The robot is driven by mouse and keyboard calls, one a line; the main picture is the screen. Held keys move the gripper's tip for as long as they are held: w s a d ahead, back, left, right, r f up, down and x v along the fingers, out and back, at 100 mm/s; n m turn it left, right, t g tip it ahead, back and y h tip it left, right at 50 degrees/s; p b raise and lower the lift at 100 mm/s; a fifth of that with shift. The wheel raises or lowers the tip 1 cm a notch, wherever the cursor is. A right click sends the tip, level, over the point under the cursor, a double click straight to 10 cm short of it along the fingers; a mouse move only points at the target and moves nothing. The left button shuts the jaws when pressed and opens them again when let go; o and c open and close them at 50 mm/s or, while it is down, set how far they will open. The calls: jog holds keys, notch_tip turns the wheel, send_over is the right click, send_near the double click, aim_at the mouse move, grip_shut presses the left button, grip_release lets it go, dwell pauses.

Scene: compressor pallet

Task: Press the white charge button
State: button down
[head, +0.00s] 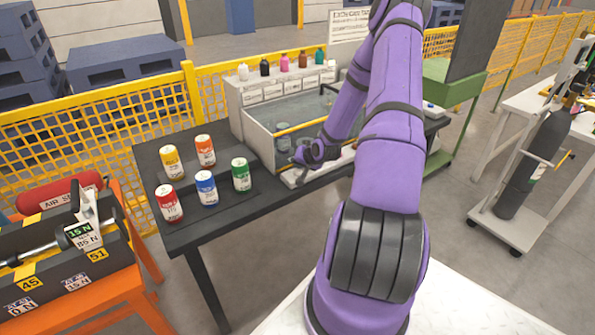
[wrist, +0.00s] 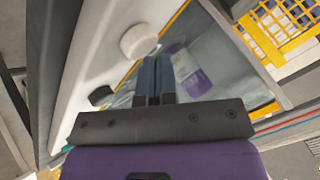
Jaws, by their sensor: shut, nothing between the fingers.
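A round white button (wrist: 138,40) stands on a pale strip (wrist: 85,75) in the wrist view. A smaller dark round piece (wrist: 99,96) sits on the same strip, nearer to me. My gripper (wrist: 155,62) is shut and empty, its two dark fingers together. In the wrist view the fingertips lie just below and right of the white button; I cannot tell whether they touch it. In the head view my gripper (head: 315,152) is low at the front of a clear-walled tank (head: 262,143), and the button cannot be made out there.
The tank has a yellow front edge. Several small bottles (head: 285,63) stand on the ledge behind it. Several coloured cans (head: 206,186) stand on the dark table (head: 192,238) to the left. A yellow mesh fence (head: 150,105) runs behind.

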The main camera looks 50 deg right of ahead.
aim_at(299, 170)
jog(key=shift+r, duration=0.6)
jog(key=shift+r, duration=0.1)
jog(key=shift+r, duration=2.35)
dwell(0.8)
